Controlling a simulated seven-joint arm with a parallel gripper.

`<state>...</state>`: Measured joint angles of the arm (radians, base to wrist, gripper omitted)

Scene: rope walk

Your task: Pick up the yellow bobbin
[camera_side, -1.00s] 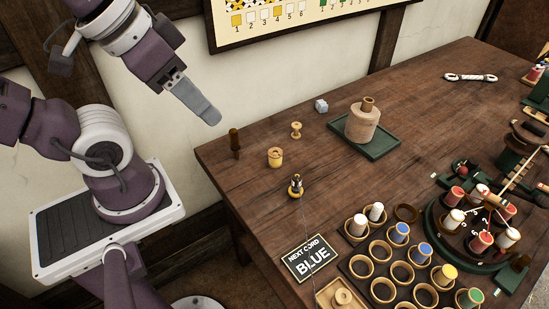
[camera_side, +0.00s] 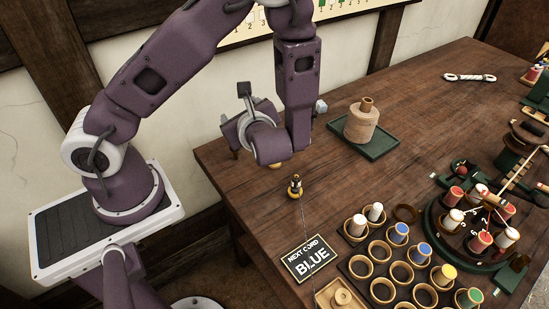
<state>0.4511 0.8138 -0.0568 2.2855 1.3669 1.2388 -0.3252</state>
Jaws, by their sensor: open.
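The yellow bobbin (camera_side: 444,274) stands upright in the dark rack at the lower right, its yellow top facing up. My gripper (camera_side: 236,132) is over the left end of the table, far to the left of the bobbin and higher. Only part of the hand shows behind my wrist; the fingers are hidden. The gripper is open and nothing is seen in it.
Blue-topped, white-topped and green-topped bobbins share the rack (camera_side: 390,270) with several empty rings. A sign reading NEXT CORD BLUE (camera_side: 310,259), a small brass-and-black piece (camera_side: 295,187) and a wooden bottle-shaped piece (camera_side: 361,124) on a green tray (camera_side: 377,151) stand nearby. A round green stand (camera_side: 432,232) holds red-topped and white-topped bobbins.

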